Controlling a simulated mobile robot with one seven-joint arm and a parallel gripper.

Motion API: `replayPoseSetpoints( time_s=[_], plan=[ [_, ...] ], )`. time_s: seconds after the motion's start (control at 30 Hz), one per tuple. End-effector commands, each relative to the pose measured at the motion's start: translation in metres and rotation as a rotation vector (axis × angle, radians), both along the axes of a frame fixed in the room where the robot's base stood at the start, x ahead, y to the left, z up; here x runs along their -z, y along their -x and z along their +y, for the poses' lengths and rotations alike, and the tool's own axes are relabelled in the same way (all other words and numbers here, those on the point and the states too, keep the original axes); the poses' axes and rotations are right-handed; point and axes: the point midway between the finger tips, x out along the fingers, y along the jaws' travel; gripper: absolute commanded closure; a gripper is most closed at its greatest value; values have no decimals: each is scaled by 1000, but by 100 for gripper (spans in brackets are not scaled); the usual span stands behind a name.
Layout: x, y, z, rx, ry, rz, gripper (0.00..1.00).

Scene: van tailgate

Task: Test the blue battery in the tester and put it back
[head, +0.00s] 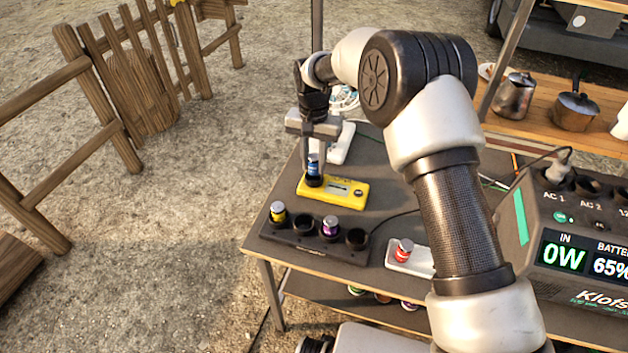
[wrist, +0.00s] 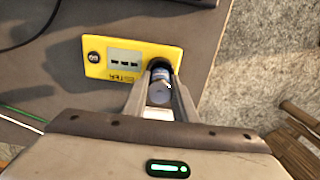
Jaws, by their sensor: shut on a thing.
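My gripper (head: 314,150) is shut on the blue battery (head: 313,168), which stands upright at the left end of the yellow tester (head: 345,194). In the wrist view the battery (wrist: 158,92) is between the fingers (wrist: 160,100), at the round well of the tester (wrist: 105,62). Its lower end is at or in that well; how deep it sits I cannot tell. The tester's small display shows several dark marks.
Another white device (head: 343,140) lies behind the tester. A large power station (head: 580,240) stands at the right. A pot (head: 575,108) and a metal jug (head: 513,97) are on a wooden shelf behind.

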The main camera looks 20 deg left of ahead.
Motion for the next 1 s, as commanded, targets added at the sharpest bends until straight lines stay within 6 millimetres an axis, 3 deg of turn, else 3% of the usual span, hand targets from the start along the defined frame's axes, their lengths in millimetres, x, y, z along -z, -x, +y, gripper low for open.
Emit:
replayPoseSetpoints(
  time_s=[1.0],
  plan=[
    [23,0,0,0,0,-1,100]
  ],
)
